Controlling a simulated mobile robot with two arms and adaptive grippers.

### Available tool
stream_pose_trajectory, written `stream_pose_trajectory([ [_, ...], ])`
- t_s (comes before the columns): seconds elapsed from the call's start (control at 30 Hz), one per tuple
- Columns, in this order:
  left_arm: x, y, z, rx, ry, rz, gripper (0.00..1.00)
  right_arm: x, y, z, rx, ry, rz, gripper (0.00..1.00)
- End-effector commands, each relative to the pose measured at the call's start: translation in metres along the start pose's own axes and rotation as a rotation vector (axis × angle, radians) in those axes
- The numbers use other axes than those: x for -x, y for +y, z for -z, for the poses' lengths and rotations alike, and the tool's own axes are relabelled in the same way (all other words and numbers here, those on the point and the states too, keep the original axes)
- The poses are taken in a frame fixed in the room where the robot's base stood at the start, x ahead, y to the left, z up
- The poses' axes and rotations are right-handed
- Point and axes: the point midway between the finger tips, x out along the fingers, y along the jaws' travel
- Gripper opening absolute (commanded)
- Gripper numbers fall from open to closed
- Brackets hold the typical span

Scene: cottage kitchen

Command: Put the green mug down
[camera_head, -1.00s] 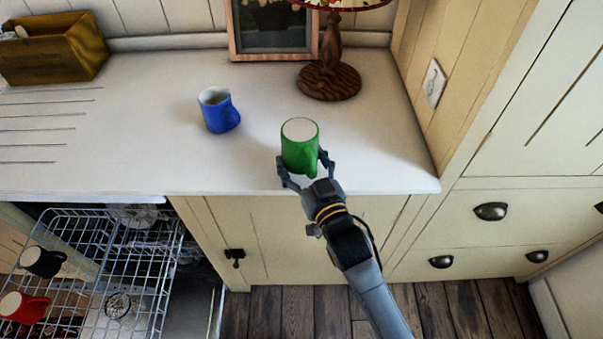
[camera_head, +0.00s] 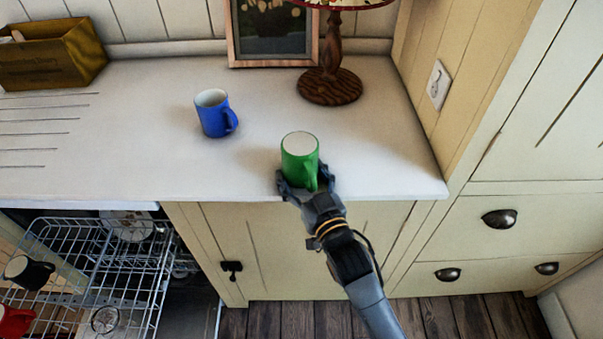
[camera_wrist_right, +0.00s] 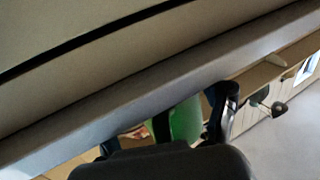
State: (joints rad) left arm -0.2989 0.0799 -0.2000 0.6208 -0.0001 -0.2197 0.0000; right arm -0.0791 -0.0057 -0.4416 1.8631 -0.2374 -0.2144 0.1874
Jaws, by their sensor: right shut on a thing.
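The green mug (camera_head: 299,158) has a white inside and is upright at the front part of the white countertop (camera_head: 150,165). My right gripper (camera_head: 306,186) is shut on it from the front, near its lower part. Whether the mug's base touches the counter is hard to tell. In the right wrist view, part of the green mug (camera_wrist_right: 185,122) shows between the fingers, with my right gripper (camera_wrist_right: 190,118) around it; the rest is hidden. My left gripper is not in view.
A blue mug (camera_head: 214,113) stands to the left of the green one. A lamp (camera_head: 330,82) and a picture frame (camera_head: 272,62) stand behind. A wooden box (camera_head: 52,62) is at the back left. An open dishwasher rack (camera_head: 95,268) is below left. Counter between mug and lamp is clear.

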Motion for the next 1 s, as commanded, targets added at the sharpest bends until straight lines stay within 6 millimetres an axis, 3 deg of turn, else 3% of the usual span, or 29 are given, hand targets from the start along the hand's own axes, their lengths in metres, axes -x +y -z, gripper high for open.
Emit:
stream_pose_trajectory([
  [0.03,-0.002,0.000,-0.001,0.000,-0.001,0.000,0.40,0.002,-0.001,-0.013,-0.003,-0.023,0.000,0.29],
  [0.13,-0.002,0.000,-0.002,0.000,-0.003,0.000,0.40,0.002,-0.001,-0.015,-0.004,-0.028,0.000,0.29],
  [0.17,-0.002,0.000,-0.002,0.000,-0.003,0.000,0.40,0.002,-0.001,-0.017,-0.005,-0.033,0.000,0.77],
  [0.27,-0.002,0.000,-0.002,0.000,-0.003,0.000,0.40,0.003,-0.001,-0.018,-0.006,-0.036,0.000,0.95],
  [0.57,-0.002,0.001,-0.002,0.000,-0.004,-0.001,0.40,0.003,0.000,-0.018,-0.007,-0.036,0.000,0.95],
  [0.73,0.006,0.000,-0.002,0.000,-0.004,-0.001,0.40,0.003,0.000,-0.002,-0.005,-0.034,0.000,0.95],
  [1.0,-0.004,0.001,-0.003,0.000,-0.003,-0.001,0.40,0.064,0.000,-0.005,-0.003,-0.035,0.001,0.95],
])
